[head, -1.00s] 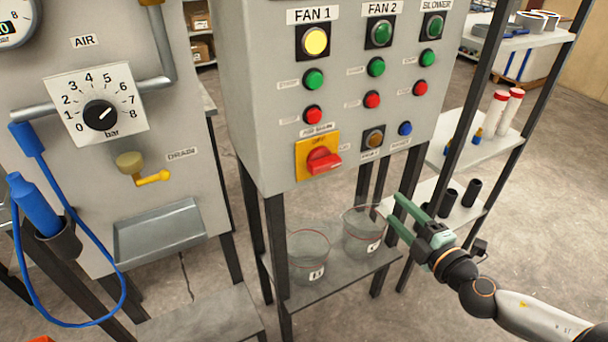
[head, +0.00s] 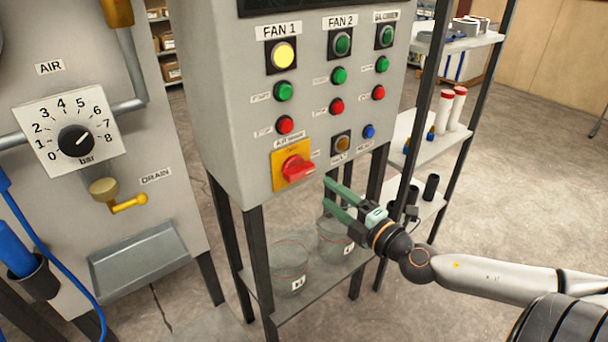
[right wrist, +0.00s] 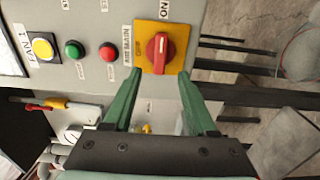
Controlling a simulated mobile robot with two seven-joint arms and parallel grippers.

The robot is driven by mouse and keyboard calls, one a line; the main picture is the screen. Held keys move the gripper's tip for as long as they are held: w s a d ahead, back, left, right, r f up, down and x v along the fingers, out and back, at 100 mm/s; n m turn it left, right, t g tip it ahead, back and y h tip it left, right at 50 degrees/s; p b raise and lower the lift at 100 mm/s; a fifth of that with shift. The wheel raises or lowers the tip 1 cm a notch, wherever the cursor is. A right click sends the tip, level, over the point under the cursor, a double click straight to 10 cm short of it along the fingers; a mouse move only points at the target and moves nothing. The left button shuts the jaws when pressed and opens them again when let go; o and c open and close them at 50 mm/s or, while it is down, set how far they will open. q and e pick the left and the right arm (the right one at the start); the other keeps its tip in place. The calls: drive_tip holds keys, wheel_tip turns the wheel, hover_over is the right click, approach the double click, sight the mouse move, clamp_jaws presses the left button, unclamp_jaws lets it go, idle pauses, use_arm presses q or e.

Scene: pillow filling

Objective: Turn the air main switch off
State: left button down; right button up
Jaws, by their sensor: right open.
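The air main switch (head: 297,168) is a red rotary handle on a yellow plate (head: 279,158), low on the front of the grey control cabinet. In the right wrist view the red handle (right wrist: 158,53) lies along the direction of the fingers, just beyond the fingertips, and "ON" shows on the plate's right side. My right gripper (head: 328,192) is open and empty, below and to the right of the switch in the head view. In the right wrist view its green fingers (right wrist: 158,76) are spread, with the switch between and ahead of them. My left gripper is not in view.
Above the switch are green, red and lit yellow buttons (head: 283,55). Glass beakers (head: 290,266) stand on the shelf below the cabinet. An AIR dial (head: 75,140) and drain valve (head: 128,203) are on the left panel. A rack (head: 430,140) stands at the right.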

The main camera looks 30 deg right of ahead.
sight(304, 174)
drive_tip(key=w, duration=0.2)
drive_tip(key=w+p, duration=0.1)
drive_tip(key=w, duration=0.4)
drive_tip(key=shift+w+a+r+p, duration=0.1)
drive_tip(key=shift+a+r+p, duration=0.05)
drive_tip(key=shift+a+p, duration=0.15)
drive_tip(key=shift+w+a, duration=0.1)
drive_tip(key=shift+w, duration=1.05)
clamp_jaws()
